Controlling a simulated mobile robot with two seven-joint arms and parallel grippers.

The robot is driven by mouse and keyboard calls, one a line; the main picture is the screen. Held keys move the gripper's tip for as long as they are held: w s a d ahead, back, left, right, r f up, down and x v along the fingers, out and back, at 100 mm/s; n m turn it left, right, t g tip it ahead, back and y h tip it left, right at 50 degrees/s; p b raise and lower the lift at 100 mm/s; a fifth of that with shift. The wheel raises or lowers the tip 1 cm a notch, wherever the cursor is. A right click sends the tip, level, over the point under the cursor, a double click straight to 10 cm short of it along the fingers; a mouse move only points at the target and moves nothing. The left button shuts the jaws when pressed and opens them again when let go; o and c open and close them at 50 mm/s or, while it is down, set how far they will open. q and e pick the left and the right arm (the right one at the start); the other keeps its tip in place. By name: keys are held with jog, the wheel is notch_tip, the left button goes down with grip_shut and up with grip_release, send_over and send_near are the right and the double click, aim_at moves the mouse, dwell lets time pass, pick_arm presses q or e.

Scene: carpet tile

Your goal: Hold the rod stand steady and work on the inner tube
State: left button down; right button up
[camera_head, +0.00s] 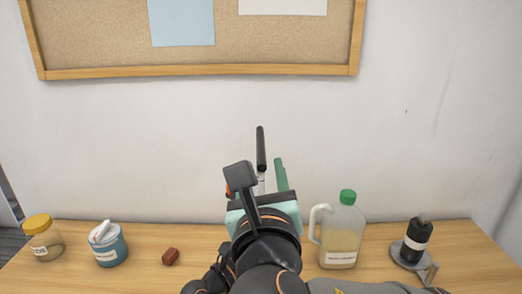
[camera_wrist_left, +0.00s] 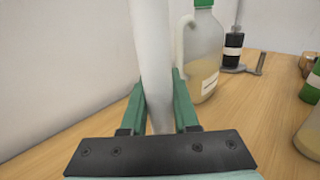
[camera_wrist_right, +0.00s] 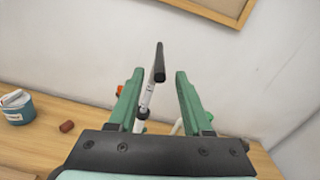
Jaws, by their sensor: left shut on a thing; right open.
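A slim upright rod with a black upper part (camera_head: 261,148) and a pale lower part rises at centre, leaning slightly. In the right wrist view the black part (camera_wrist_right: 158,65) tops a white-silver shaft (camera_wrist_right: 146,97) between my fingers. I cannot tell where the inner tube begins. My right gripper (camera_head: 262,174) is open around the rod, with a gap on both sides; it also shows in the right wrist view (camera_wrist_right: 160,74). My left gripper (camera_wrist_left: 158,90) is shut on a thick white post (camera_wrist_left: 153,45), seemingly the rod stand. My right arm hides the stand's base in the head view.
A green-capped jug (camera_head: 341,232) stands right of my right arm. A dark bottle (camera_head: 416,240) on a grey round base is farther right. A yellow-lidded jar (camera_head: 42,238), blue tub (camera_head: 107,246) and red-brown block (camera_head: 170,256) are left. The wooden tabletop (camera_head: 200,240) has bare patches.

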aim_at(262, 147)
jog(key=w, duration=0.7)
jog(key=shift+w+a, duration=0.1)
jog(key=shift+w, duration=0.3)
jog(key=shift+c, duration=0.2)
grip_shut()
dwell(0.7)
